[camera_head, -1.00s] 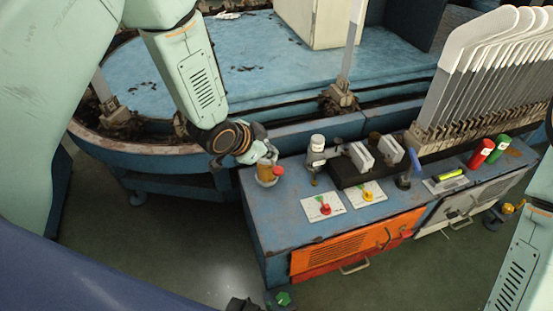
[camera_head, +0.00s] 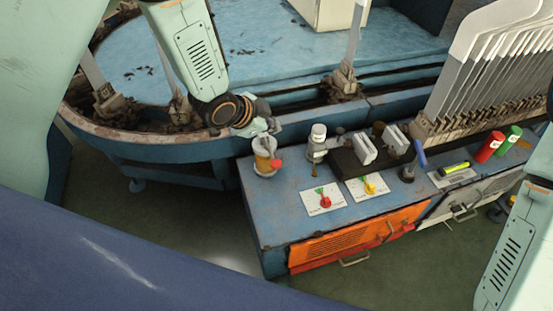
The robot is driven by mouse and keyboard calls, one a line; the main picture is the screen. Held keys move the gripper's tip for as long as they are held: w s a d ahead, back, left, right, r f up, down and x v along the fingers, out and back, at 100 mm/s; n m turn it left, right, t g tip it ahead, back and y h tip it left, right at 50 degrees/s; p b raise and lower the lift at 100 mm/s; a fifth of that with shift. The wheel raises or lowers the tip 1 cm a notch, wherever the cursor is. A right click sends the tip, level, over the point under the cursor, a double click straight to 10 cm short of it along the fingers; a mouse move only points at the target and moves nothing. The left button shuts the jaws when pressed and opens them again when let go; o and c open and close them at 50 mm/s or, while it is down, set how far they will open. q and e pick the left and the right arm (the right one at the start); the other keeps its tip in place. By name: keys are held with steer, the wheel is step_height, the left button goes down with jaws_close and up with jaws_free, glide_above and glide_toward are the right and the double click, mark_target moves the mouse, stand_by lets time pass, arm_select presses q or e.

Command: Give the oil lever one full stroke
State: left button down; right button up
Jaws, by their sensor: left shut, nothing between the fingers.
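The oiler, a small cup with an amber body (camera_head: 263,162), stands at the left back corner of the blue cabinet top. Its lever ends in a red knob (camera_head: 277,163) on the cup's right side; the rest of the lever is too small to make out. My left gripper (camera_head: 264,137) is shut and empty, just above and behind the cup. I cannot tell whether its tips touch the oiler. My right gripper is not in view; only part of my right arm shows at the right edge.
Right of the oiler stand a white-capped cylinder (camera_head: 318,137), two dial cards with a red knob (camera_head: 325,202) and a yellow knob (camera_head: 370,188), and a blue-handled lever (camera_head: 419,153). Red (camera_head: 489,147) and green (camera_head: 510,139) cylinders stand farther right. The blue machine rim (camera_head: 200,147) lies behind.

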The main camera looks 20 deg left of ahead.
arm_select(q)
steer(key=b, duration=0.5)
glide_above(273, 167)
steer(key=w, duration=0.1)
steer(key=f, duration=0.5)
steer(key=shift+w+a+f, duration=0.15)
steer(key=shift+w+a, duration=0.05)
steer(key=shift+a, duration=0.05)
steer(key=shift+s+d+f+b, duration=0.1)
steer(key=shift+f+b, duration=0.5)
steer(key=shift+f, duration=0.05)
steer(key=shift+s+d+f+b, duration=0.1)
steer(key=shift+f+b, duration=0.5)
steer(key=shift+f, duration=0.4)
steer(key=shift+f+b, duration=0.4)
steer(key=shift+f, duration=0.05)
steer(key=shift+s+d+f+b, duration=0.15)
steer(key=shift+f+b, duration=0.55)
steer(key=shift+f, duration=0.45)
steer(key=shift+s+f+b, duration=0.15)
steer(key=shift+f+b, duration=0.55)
steer(key=shift+f, duration=0.45)
stand_by(2.1)
